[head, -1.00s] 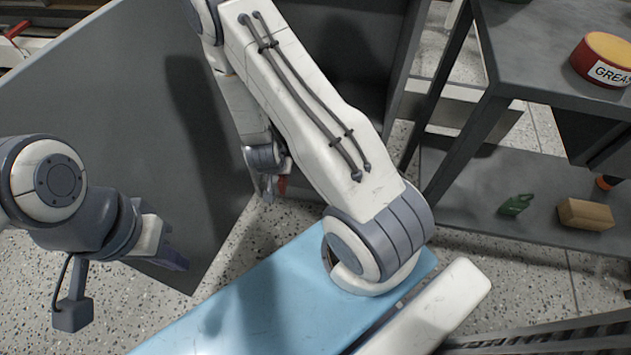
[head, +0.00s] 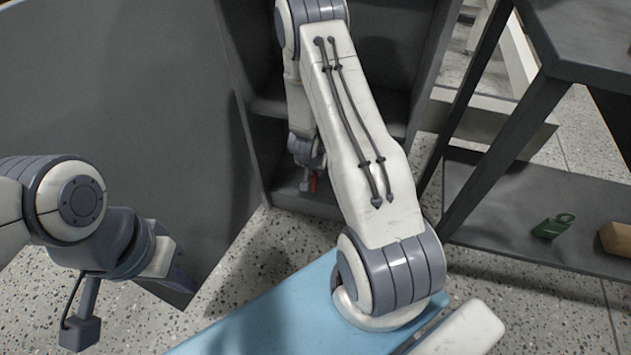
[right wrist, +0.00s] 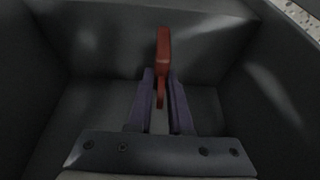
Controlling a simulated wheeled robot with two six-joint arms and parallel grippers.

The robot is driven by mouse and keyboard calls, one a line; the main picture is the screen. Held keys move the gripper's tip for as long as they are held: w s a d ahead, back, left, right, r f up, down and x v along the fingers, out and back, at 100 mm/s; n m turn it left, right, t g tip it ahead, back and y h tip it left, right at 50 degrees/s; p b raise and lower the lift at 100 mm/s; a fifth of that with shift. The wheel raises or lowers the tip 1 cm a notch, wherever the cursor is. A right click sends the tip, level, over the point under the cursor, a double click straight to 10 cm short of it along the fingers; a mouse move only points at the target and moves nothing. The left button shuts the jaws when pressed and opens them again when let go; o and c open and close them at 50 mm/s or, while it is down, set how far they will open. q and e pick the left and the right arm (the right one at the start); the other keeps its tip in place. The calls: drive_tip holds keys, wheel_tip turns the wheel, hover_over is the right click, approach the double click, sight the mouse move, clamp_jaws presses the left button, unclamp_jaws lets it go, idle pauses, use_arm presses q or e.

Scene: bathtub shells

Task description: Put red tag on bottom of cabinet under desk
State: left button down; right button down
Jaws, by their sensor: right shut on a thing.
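The red tag (right wrist: 163,52) is held upright between the two purple fingers of my right gripper (right wrist: 162,95) in the right wrist view. In the head view only a small red part of the tag (head: 313,184) shows beside my right gripper (head: 306,183). The grey open cabinet (head: 262,185) stands at the back centre, with shelves inside. My right gripper is at its lowest compartment, above the bottom panel. Whether the tag touches the panel cannot be told. My left gripper (head: 178,278) is at the lower left, empty-looking, its fingertips seen edge-on.
A grey panel (head: 110,90), likely the cabinet's open door, fills the left. A dark desk (head: 590,40) with a low shelf (head: 500,215) stands at the right, holding a green object (head: 551,228) and a tan block (head: 617,240). Speckled floor (head: 240,275) is clear between.

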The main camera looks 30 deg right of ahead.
sight(315, 179)
wheel_tip(315, 179, down, 4)
drive_tip(key=b, duration=0.3)
drive_tip(key=shift+r, duration=0.1)
drive_tip(key=c, duration=0.8)
unclamp_jaws()
